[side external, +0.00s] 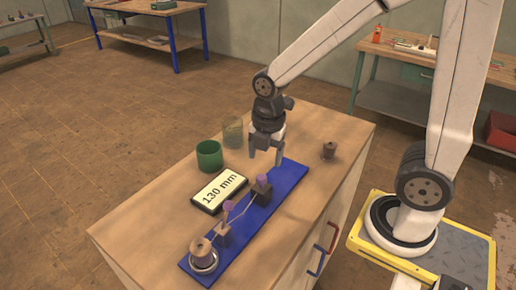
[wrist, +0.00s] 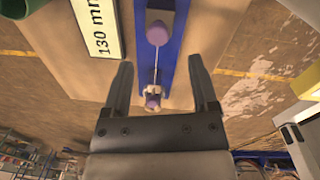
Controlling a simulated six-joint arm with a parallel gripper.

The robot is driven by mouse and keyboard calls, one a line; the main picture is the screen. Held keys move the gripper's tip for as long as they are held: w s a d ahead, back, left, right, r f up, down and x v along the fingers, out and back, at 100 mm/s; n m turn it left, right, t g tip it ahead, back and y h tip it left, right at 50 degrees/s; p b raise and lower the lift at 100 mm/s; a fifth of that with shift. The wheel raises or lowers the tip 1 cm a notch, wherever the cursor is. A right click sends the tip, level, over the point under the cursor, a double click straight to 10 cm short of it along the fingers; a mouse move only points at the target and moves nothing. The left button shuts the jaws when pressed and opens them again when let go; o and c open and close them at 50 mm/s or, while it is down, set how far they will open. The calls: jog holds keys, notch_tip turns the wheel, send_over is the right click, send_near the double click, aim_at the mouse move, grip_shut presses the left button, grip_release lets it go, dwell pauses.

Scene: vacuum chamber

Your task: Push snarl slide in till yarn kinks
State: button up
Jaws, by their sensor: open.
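A blue board (side external: 288,178) lies on the wooden bench top. A dark block (side external: 262,190) with a purple knob stands on its middle, and a brown block (side external: 223,238) with another purple knob stands nearer its front end. A thin pale strand (side external: 243,209) runs between them; it looks straight, and I cannot tell which part is the snarl slide. A spool (side external: 202,249) sits at the board's near end. My gripper (side external: 265,160) is open and empty above the board, beyond the dark block. In the wrist view, a purple knob (wrist: 158,33) shows ahead of the open fingers (wrist: 160,62).
A display reading 130 mm (side external: 219,191) lies left of the board. A green cup (side external: 209,155) and a see-through cup (side external: 233,133) stand behind it. A small brown spool (side external: 329,150) stands at the right. The bench top's right rear is mostly clear.

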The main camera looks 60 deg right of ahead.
aim_at(261, 177)
jog(key=n, duration=0.2)
jog(key=r+n, duration=0.1)
jog(key=n, duration=0.3)
jog(key=shift+w+a+r+n+g, duration=0.2)
jog(key=shift+w+n+g, duration=0.1)
jog(key=shift+w, duration=0.05)
jog(key=shift+f, duration=0.15)
jog(key=shift+f, duration=3.8)
grip_shut()
